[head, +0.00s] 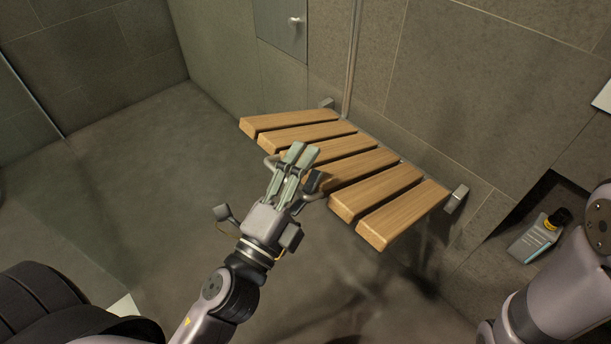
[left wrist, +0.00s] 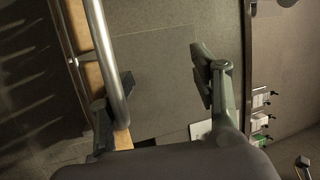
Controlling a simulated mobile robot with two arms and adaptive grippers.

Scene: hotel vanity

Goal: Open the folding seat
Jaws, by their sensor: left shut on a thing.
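The folding seat (head: 375,185) has several light wooden slats and is hinged on the tiled wall. It stands out from the wall, its slats roughly level. A curved metal handle bar (head: 270,163) runs along its front edge. My left gripper (head: 300,154) is at the middle of that edge, shut on the bar, and hides part of the bar and slats. In the left wrist view the bar (left wrist: 106,60) passes by the left finger, beside a wooden slat edge (left wrist: 88,60). My right arm shows at the right, but its gripper is out of frame.
A wall niche at the right holds a bottle with a dark cap (head: 540,237). A metal wall panel with a knob (head: 294,21) is above the seat. The grey floor (head: 150,170) left of the seat is clear.

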